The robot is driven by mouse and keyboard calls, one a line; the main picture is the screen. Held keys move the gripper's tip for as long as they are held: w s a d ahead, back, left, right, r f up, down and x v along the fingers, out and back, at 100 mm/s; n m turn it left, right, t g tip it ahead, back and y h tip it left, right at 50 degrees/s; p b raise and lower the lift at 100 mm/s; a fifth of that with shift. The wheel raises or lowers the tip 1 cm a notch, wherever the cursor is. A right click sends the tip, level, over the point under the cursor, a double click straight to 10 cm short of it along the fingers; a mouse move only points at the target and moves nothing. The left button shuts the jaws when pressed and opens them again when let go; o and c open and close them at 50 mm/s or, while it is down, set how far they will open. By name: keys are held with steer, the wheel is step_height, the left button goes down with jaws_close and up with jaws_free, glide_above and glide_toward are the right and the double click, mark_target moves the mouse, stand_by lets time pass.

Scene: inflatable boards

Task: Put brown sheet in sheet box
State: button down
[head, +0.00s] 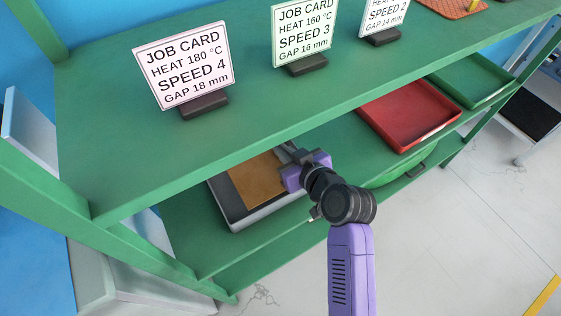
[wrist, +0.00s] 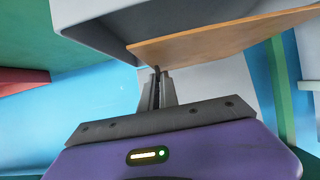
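The brown sheet (head: 257,178) is a flat brown panel at the grey sheet box (head: 258,219) on the lower green shelf. In the head view it covers part of the box's dark inside. I cannot tell whether it rests on the bottom. My gripper (head: 292,165) is at the sheet's right edge, over the box's right side. In the wrist view the fingers (wrist: 158,88) are close together, with a thin dark piece between them reaching the brown sheet (wrist: 222,38). They look shut on the sheet's edge. The box wall (wrist: 105,22) is just beyond, and the sheet looks tilted against it.
The upper green shelf (head: 120,130) overhangs the box and carries job cards (head: 184,65). A red tray (head: 408,112) and a green tray (head: 472,80) stand farther right on the lower shelf. The shelf between box and red tray looks mostly clear.

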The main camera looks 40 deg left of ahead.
steer(key=f, duration=0.1)
steer(key=a+f, duration=0.1)
steer(key=shift+w+f, duration=0.15)
steer(key=shift+f, duration=0.25)
step_height(320, 180, down, 4)
steer(key=shift+r+b, duration=0.1)
steer(key=shift+b, duration=0.3)
steer(key=shift+a, duration=0.1)
steer(key=shift+w+f, duration=0.1)
steer(key=shift+f, duration=0.1)
steer(key=shift+f, duration=0.2)
steer(key=c, duration=1.6)
jaws_free()
steer(key=shift+r, duration=0.1)
steer(key=shift+r, duration=0.1)
